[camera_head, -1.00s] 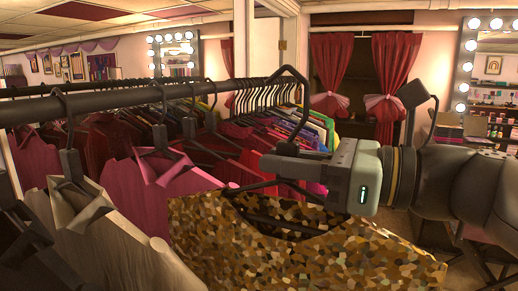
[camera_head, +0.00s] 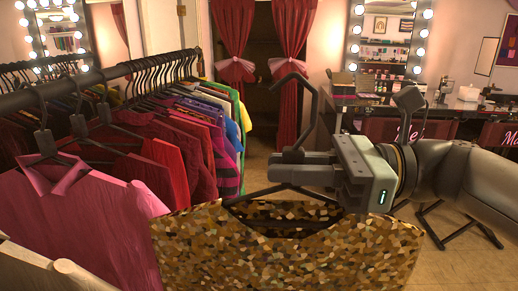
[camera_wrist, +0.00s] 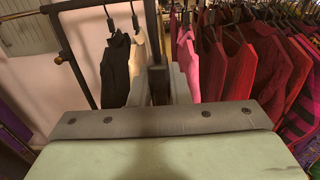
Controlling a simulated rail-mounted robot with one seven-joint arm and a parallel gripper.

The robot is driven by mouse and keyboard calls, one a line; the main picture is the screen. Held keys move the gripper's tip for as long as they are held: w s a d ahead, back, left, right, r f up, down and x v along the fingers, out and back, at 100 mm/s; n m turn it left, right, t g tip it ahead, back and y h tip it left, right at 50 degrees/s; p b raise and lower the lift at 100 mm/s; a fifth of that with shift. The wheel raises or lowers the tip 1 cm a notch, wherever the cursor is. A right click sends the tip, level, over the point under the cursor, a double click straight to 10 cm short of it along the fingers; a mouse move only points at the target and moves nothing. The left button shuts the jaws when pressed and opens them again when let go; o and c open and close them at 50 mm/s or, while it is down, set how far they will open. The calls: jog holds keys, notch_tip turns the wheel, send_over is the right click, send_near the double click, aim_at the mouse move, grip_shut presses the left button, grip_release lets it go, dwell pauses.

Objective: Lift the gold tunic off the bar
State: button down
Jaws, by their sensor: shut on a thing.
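The gold tunic (camera_head: 290,250), a mosaic of gold and brown patches, hangs on a black hanger (camera_head: 297,95) in the front middle of the head view. My gripper (camera_head: 285,165) is shut on the hanger at its neck, below the hook. The hook stands free in the air, to the right of the clothes bar (camera_head: 110,77) and apart from it. In the wrist view my gripper's fingers (camera_wrist: 159,85) close around a dark upright piece of the hanger. The tunic itself is not seen in the wrist view.
Many garments hang along the bar at left, with a pink one (camera_head: 85,225) nearest the tunic. Red curtains (camera_head: 232,40) and a bulb-lit mirror (camera_head: 388,45) stand behind. A chair (camera_head: 405,130) is at right. Floor is open between rack and chairs.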

jog(key=d+p, duration=0.6)
jog(key=d, duration=0.5)
jog(key=shift+d+r, duration=0.15)
jog(key=shift+d, duration=1.1)
